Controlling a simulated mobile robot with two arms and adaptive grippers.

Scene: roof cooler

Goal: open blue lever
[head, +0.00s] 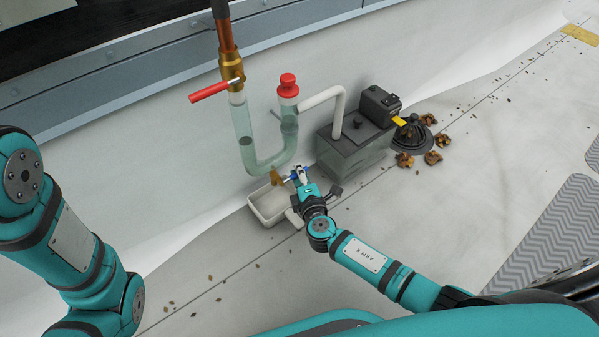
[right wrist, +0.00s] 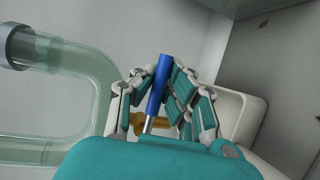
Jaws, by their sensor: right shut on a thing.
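The blue lever (right wrist: 158,88) shows in the right wrist view as a blue sleeve on a metal stem, between the fingers of my right gripper (right wrist: 163,100). The gripper is shut on it. A brass valve body (right wrist: 152,124) sits behind the stem. In the head view my right gripper (head: 299,176) is at the lower end of the clear U-shaped pipe (head: 264,164), above a white tray (head: 264,203). Only a little of the blue lever (head: 288,179) shows there. My left arm is at the left; its gripper is out of frame.
A red lever (head: 209,92) sticks out left from the copper pipe. A red cap (head: 288,86) tops the U-pipe. A grey tank (head: 350,150) with a black box (head: 379,105) stands right of it. Brown leaf clumps surround a black drain cover (head: 412,138). The front floor is mostly clear.

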